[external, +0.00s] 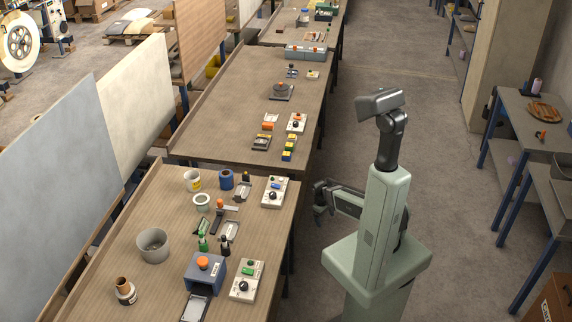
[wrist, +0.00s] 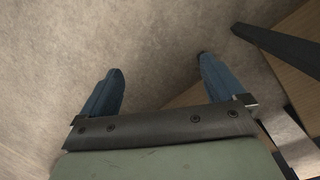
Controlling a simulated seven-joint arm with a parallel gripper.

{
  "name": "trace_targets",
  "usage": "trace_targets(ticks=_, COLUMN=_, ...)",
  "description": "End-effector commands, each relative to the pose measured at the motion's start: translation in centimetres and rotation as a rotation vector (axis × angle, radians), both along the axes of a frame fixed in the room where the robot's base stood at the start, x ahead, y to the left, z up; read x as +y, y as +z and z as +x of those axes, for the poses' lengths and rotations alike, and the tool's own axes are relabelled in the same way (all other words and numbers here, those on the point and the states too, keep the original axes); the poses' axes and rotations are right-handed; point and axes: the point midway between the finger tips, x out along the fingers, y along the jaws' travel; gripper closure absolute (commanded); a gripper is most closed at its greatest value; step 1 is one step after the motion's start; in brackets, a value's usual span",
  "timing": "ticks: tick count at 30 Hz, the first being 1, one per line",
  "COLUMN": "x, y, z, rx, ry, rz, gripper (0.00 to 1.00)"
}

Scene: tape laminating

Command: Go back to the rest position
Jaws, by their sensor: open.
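My gripper (external: 319,200) is beside the right edge of the near wooden table, over the aisle and close to my body. In the wrist view, the two blue fingers of my gripper (wrist: 159,65) are spread wide apart with nothing between them. Below them is bare grey floor (wrist: 160,30). My arm looks folded in close to my column; part of it is hidden behind the column.
The near table (external: 90,270) holds a grey bowl (external: 152,246), a blue box-shaped device (external: 204,273), a mug (external: 193,181) and several small items. A second table (external: 220,110) stands behind it. Shelves (external: 527,125) stand at right. The aisle floor is clear.

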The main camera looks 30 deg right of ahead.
Motion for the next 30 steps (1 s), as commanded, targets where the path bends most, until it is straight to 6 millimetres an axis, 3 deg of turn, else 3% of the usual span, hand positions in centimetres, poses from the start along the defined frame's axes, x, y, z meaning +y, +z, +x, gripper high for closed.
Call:
trace_targets(ticks=1, x=1.3, y=-1.0, z=-2.0, rx=0.029, ry=-0.008, rz=0.013, gripper=0.04)
trace_targets(ticks=9, x=6.4, y=-5.3, z=-11.1, rx=0.168, ry=-0.066, rz=0.064, gripper=0.04)
trace_targets(ticks=21, x=11.6, y=-8.2, z=-24.5, rx=0.376, ry=-0.155, rz=0.092, gripper=0.04)
trace_targets(ticks=27, x=12.6, y=-8.5, z=-28.1, rx=0.433, ry=-0.182, rz=0.091, gripper=0.04)
trace_targets(ticks=30, x=12.7, y=-8.6, z=-28.2, rx=0.435, ry=-0.183, rz=0.091, gripper=0.04)
